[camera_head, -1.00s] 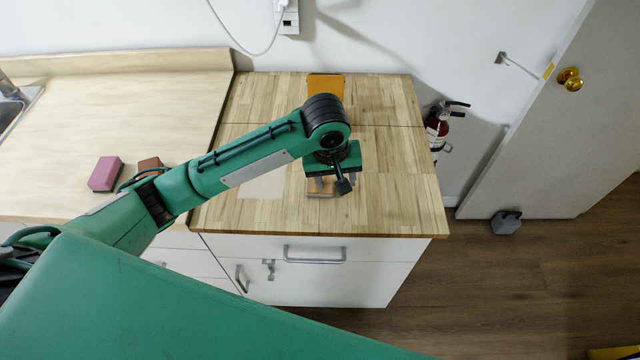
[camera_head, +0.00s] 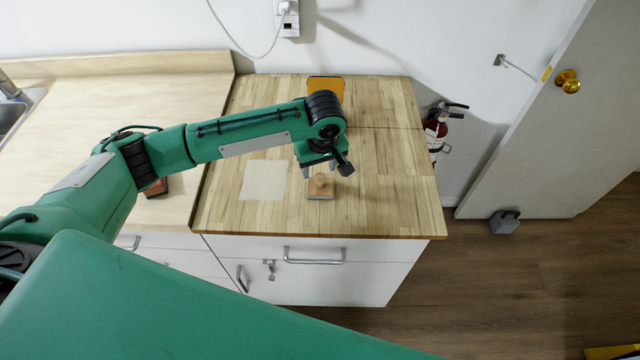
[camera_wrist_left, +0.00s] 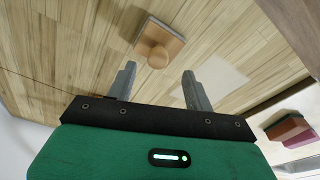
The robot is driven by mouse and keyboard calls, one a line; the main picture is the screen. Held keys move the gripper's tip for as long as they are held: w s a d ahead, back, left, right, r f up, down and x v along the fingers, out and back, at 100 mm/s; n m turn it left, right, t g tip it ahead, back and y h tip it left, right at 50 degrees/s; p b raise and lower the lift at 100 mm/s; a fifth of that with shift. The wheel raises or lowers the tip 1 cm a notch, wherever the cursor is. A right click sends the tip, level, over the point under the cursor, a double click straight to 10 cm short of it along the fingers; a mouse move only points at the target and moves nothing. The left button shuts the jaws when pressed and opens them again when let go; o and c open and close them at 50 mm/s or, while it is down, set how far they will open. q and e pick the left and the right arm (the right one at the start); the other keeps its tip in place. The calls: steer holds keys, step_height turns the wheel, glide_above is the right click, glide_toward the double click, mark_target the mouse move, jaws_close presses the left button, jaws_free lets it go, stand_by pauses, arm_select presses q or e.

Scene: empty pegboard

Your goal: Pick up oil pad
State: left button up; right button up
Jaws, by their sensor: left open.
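The oil pad (camera_head: 320,187), a small wooden block with a round knob on a greyish base, sits on the butcher-block counter near its front edge. It also shows in the left wrist view (camera_wrist_left: 157,45), beyond the fingertips. My left gripper (camera_head: 323,168) is just behind and above it in the head view. The left gripper also shows in the left wrist view (camera_wrist_left: 158,78), its two fingers apart with nothing between them. The pad stands apart from the fingers. My right gripper is not in view.
A pale square sheet (camera_head: 263,180) lies on the counter left of the pad. An orange-yellow object (camera_head: 326,86) stands at the back by the wall. A brown-red block (camera_head: 156,188) is partly hidden by my arm; a pink block (camera_wrist_left: 285,127) shows beside it. The counter's right side is clear.

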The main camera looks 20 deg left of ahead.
mark_target(320, 177)
arm_select(q)
steer(key=shift+f+p, duration=0.4)
steer(key=shift+f, duration=0.1)
steer(key=f, duration=0.1)
steer(key=f+p, duration=0.1)
steer(key=f, duration=0.1)
steer(key=shift+w+f, duration=0.25)
steer(key=shift+f, duration=0.5)
steer(key=shift+c, duration=0.4)
steer(key=c, duration=1)
